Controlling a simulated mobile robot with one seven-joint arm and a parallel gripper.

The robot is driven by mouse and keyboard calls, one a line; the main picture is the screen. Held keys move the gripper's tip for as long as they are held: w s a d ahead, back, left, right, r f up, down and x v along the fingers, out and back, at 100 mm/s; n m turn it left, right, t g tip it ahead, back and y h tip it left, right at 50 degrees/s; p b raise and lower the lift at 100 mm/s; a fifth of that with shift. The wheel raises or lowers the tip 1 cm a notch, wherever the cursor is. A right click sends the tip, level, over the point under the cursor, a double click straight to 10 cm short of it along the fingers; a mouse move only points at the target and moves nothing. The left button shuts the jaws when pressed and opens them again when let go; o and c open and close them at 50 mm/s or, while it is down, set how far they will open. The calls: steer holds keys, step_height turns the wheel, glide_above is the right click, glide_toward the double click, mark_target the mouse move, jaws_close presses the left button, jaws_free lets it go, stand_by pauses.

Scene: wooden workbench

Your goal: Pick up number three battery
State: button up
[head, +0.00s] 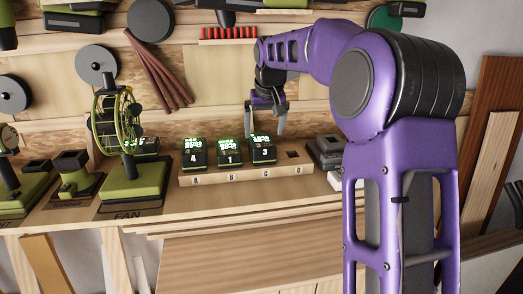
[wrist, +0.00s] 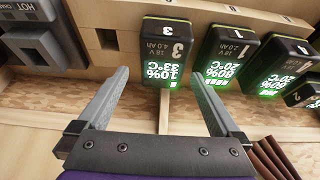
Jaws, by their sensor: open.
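The number three battery (head: 262,152) is black with a lit green display and stands in slot C of the wooden rack (head: 240,174). In the wrist view the number three battery (wrist: 166,48) shows "3", "10%" and "33°C". My gripper (head: 267,122) is just above and behind it in the head view. In the wrist view my gripper (wrist: 160,72) is open, one finger on each side of the battery, with gaps between. I cannot tell how far the fingertips are from it in depth.
Battery 1 (head: 229,153) stands close beside it in slot B, and battery 4 (head: 194,154) in slot A. Slot D (head: 292,155) is empty. A green fan (head: 122,125) stands to the left with another battery (head: 146,147) behind it. A grey charger (head: 326,152) is right of the rack.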

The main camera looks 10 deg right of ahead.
mark_target(262, 140)
steer(key=shift+a+x, duration=0.2)
steer(key=shift+x, duration=2.55)
steer(key=shift+f, duration=0.2)
jaws_close()
